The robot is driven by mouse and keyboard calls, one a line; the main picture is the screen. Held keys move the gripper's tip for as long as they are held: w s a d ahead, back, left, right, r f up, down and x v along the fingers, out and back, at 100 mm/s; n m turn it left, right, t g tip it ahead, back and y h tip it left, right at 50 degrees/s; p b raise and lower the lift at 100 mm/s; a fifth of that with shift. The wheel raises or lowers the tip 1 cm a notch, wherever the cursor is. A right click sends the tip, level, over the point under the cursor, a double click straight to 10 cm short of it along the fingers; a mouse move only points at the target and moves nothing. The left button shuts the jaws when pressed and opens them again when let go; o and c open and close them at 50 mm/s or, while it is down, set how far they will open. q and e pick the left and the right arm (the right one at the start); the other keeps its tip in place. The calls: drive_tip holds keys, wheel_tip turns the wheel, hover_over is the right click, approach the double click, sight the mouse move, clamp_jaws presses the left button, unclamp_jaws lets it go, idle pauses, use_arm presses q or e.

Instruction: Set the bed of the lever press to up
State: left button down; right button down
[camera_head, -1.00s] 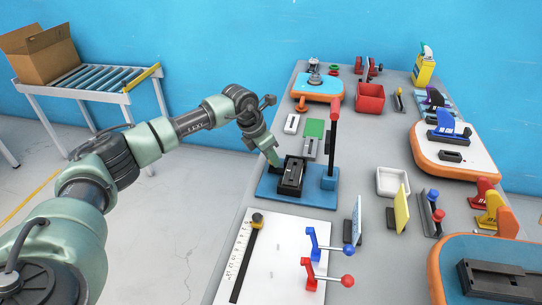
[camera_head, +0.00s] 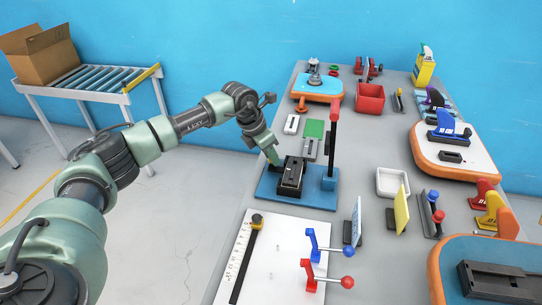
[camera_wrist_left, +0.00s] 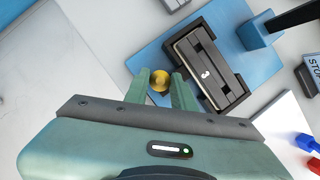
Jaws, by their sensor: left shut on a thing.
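The lever press has a blue base plate (camera_head: 265,190), a blue post (camera_head: 329,182) and an upright black lever with a red top (camera_head: 335,106). Its dark bed (camera_head: 291,177) sits on the plate, left of the post. In the left wrist view the bed (camera_wrist_left: 205,68) shows a long slot and a small marking. My left gripper (camera_head: 273,160) is low at the bed's far left side. In the left wrist view my left gripper (camera_wrist_left: 160,88) has its fingers on either side of a round brass-coloured knob (camera_wrist_left: 159,79) beside the bed. My right gripper is not in view.
A white board with a ruler (camera_head: 285,235) and two small levers lies in front of the press. A white tray (camera_head: 392,182) and a yellow panel (camera_head: 402,208) stand to the right. A grey block (camera_head: 310,148) and a green plate (camera_head: 314,128) lie behind it.

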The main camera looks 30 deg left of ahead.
use_arm(q)
drive_tip(key=c, duration=1.2)
unclamp_jaws()
drive_tip(key=shift+w+r, duration=0.15)
drive_tip(key=shift+r, duration=0.2)
drive_tip(key=shift+c, duration=0.2)
drive_tip(key=shift+o, duration=0.3)
drive_tip(key=shift+s, duration=0.2)
drive_tip(key=b+v, duration=0.1)
drive_tip(key=v, duration=0.6)
drive_tip(key=shift+s+r, duration=0.15)
drive_tip(key=shift+r, duration=0.2)
drive_tip(key=shift+a+f, duration=0.1)
